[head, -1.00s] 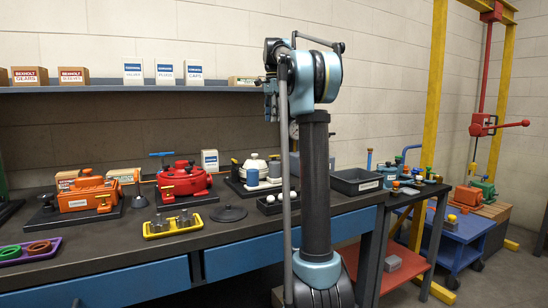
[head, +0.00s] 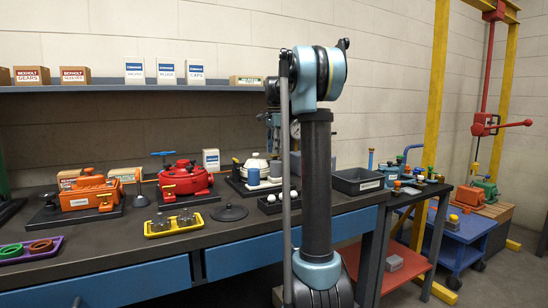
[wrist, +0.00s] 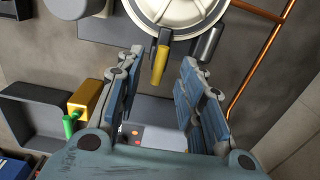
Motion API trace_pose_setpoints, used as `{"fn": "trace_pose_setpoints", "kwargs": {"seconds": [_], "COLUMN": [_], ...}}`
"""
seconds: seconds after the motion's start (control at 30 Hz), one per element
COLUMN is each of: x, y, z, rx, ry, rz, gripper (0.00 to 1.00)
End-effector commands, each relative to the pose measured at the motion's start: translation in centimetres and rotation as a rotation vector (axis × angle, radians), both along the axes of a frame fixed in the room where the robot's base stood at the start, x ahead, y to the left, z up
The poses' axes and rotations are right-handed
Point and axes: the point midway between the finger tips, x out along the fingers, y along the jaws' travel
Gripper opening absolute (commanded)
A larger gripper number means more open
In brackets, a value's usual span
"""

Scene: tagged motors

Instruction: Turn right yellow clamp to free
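In the wrist view a yellow clamp handle (wrist: 160,65) sticks out from the rim of a round white lid (wrist: 186,10). My gripper (wrist: 157,95) is open and empty, with its two blue-padded fingers spread. The clamp handle shows between and beyond the fingertips; I see no contact. In the head view my gripper (head: 271,122) is partly hidden behind my arm, above the white-lidded unit (head: 256,162).
A grey cylinder (wrist: 208,43) stands right of the clamp handle, and a copper pipe (wrist: 262,62) runs farther right. A yellow block (wrist: 86,97) lies left of the fingers. On the bench are a yellow tray (head: 173,232), a black disc (head: 229,212) and a dark bin (head: 357,184).

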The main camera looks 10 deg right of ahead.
Motion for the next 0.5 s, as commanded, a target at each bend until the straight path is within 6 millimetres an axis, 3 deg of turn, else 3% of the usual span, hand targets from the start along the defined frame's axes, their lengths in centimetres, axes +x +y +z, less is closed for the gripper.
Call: {"fn": "trace_pose_setpoints", "kwargs": {"seconds": [0.2, 0.5], "x": [0.0, 0.0], "y": [0.0, 0.0], "z": [-2.4, -3.0], "rx": [0.000, 0.000], "ry": [0.000, 0.000], "rz": [0.000, 0.000], "gripper": [0.35, 0.35]}}
